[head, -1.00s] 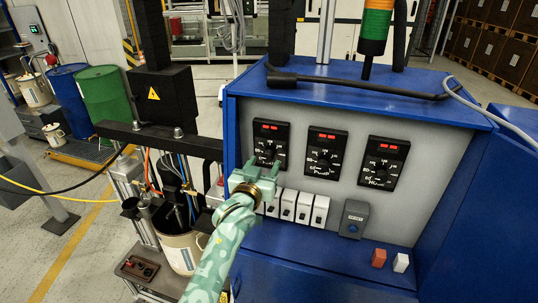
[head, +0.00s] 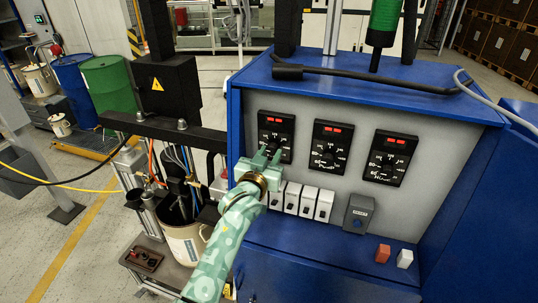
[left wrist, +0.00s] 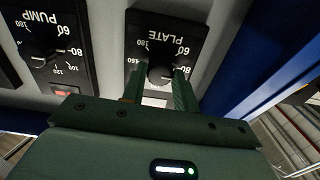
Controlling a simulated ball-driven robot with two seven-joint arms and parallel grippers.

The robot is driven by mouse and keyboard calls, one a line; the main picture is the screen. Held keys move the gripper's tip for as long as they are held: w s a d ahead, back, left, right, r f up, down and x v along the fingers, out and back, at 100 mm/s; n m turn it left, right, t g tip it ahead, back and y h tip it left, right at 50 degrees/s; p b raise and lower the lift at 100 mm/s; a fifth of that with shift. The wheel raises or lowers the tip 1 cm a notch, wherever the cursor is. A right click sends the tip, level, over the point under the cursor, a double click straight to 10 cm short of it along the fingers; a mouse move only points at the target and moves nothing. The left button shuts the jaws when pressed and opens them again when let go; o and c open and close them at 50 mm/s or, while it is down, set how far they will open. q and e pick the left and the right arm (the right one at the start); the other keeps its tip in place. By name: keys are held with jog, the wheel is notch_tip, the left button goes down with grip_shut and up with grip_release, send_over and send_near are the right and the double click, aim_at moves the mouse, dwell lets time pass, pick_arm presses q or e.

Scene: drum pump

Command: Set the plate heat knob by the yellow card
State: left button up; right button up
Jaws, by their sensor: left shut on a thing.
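The plate heat knob (left wrist: 159,74) is a black round dial on the black panel labelled PLATE (left wrist: 165,34) in the left wrist view. My left gripper (left wrist: 162,90) has its two green fingers on either side of this knob and is shut on it. In the head view my left gripper (head: 268,160) is at the leftmost of three dial panels (head: 276,128) and covers that panel's lower part. The knob's pointer is hard to read between the fingers. I see no yellow card in either view. My right gripper is not in view.
The middle dial panel (head: 330,147) and right dial panel (head: 388,158) sit close by on the grey face. White switches (head: 308,202) and a grey box (head: 358,214) are below. A black hose (head: 365,78) lies on the blue cabinet top (head: 440,105).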

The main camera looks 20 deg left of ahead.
pick_arm(q)
jog(key=shift+m+p, duration=0.55)
jog(key=shift+m, duration=0.45)
jog(key=shift+m+p, duration=0.4)
jog(key=shift+m, duration=0.8)
jog(key=m, duration=0.3)
jog(key=shift+m+p, duration=0.3)
jog(key=shift+p, duration=0.05)
jog(key=shift+m, duration=0.3)
jog(key=o, duration=1)
jog(key=shift+c, duration=0.2)
jog(key=shift+w+a, duration=0.1)
jog(key=shift+w, duration=0.05)
